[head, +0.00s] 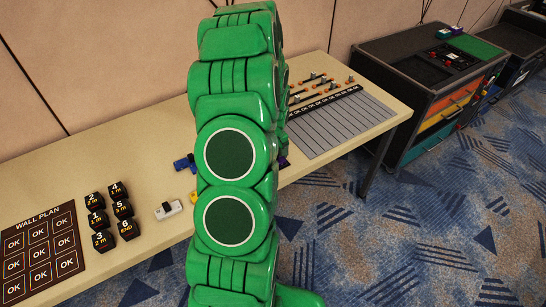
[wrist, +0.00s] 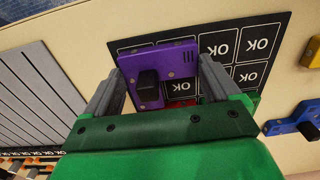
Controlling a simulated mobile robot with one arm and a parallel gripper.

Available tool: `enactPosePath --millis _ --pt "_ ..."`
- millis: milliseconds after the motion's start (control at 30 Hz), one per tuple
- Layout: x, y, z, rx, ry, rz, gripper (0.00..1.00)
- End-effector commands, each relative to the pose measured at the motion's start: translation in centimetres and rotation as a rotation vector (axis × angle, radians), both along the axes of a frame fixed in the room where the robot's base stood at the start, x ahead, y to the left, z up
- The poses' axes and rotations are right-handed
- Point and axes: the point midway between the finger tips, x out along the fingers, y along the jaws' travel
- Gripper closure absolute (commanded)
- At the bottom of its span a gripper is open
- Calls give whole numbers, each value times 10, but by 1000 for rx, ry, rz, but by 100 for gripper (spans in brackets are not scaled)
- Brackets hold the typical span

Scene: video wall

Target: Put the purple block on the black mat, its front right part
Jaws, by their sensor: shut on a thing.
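In the wrist view my gripper (wrist: 162,78) is shut on the purple block (wrist: 176,62), which carries a black knob. The fingers stand at its left and right sides. The black mat (wrist: 238,47) with white-outlined OK squares lies below the block, which hides part of it. I cannot tell whether the block touches the mat. In the head view my green arm hides the gripper and most of this area; only a small dark purple bit (head: 283,160) shows at its right edge.
A blue block (wrist: 307,118) and a yellow block (wrist: 280,127) lie beside the mat. A grey striped panel (head: 340,125) lies on the table (head: 130,150). Black numbered blocks (head: 97,218), a white block (head: 168,210) and the WALL PLAN board (head: 40,225) lie at left.

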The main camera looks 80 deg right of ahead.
Motion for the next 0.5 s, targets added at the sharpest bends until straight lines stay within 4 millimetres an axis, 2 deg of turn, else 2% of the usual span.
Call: enactPosePath --millis 300,333,400,500 --pt "0 0 -3 -1 -1 0 51" --pt "0 0 -3 -1 0 0 7" --pt "0 0 -2 -1 0 0 0" --pt "0 0 -2 -1 0 0 0"
